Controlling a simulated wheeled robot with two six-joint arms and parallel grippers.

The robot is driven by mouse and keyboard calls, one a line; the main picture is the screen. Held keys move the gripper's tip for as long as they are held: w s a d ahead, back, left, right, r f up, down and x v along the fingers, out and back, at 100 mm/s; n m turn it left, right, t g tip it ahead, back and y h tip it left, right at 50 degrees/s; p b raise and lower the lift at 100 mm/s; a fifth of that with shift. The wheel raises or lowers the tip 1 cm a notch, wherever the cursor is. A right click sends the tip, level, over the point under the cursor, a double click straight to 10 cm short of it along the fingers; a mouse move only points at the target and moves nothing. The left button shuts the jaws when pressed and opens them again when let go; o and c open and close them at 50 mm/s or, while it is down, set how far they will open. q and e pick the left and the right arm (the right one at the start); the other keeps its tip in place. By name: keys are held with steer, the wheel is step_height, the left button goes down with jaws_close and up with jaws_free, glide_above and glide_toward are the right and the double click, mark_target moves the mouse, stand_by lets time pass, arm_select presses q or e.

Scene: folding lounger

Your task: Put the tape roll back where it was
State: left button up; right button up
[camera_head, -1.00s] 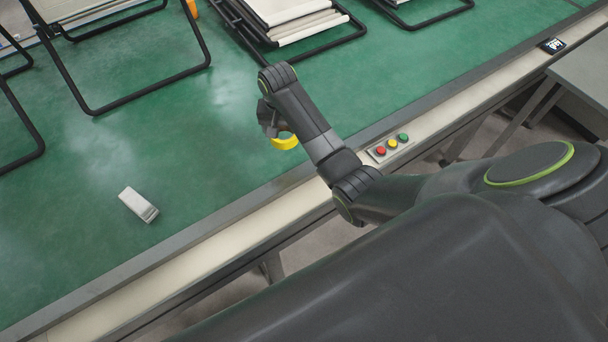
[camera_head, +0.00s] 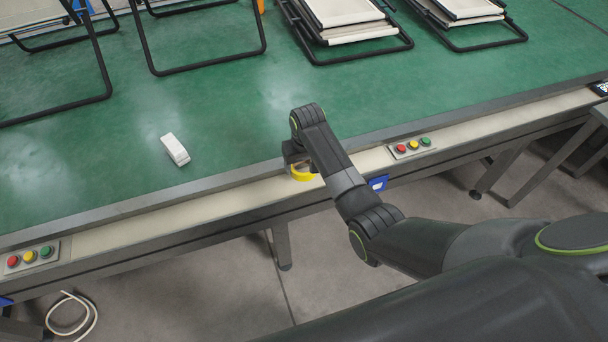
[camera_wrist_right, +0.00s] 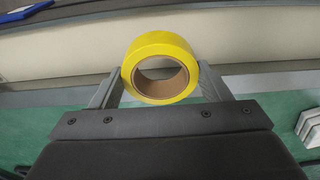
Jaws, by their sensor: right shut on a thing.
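The yellow tape roll (camera_head: 303,173) is held in my right gripper (camera_head: 297,165), at the front edge of the green table in the head view. In the right wrist view the tape roll (camera_wrist_right: 160,45) sits between the two fingers of the right gripper (camera_wrist_right: 161,80), with its brown core facing the camera. The fingers are shut on its sides. The cream front rail shows behind the roll; I cannot tell whether the roll touches it. My left gripper is not in view.
A white block (camera_head: 175,150) lies on the green table (camera_head: 230,110). Black folding frames with cream panels (camera_head: 345,12) stand at the back. Button panels (camera_head: 410,147) sit on the front rail (camera_head: 240,198). The tabletop around the block is clear.

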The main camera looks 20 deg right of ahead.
steer(key=shift+f, duration=2.2)
steer(key=shift+s+f, duration=0.1)
steer(key=o, duration=1)
steer(key=r, duration=0.4)
steer(key=s+r, duration=0.1)
steer(key=r, duration=0.7)
steer(key=shift+s+r, duration=0.1)
steer(key=shift+s, duration=0.3)
steer(key=shift+d, duration=0.1)
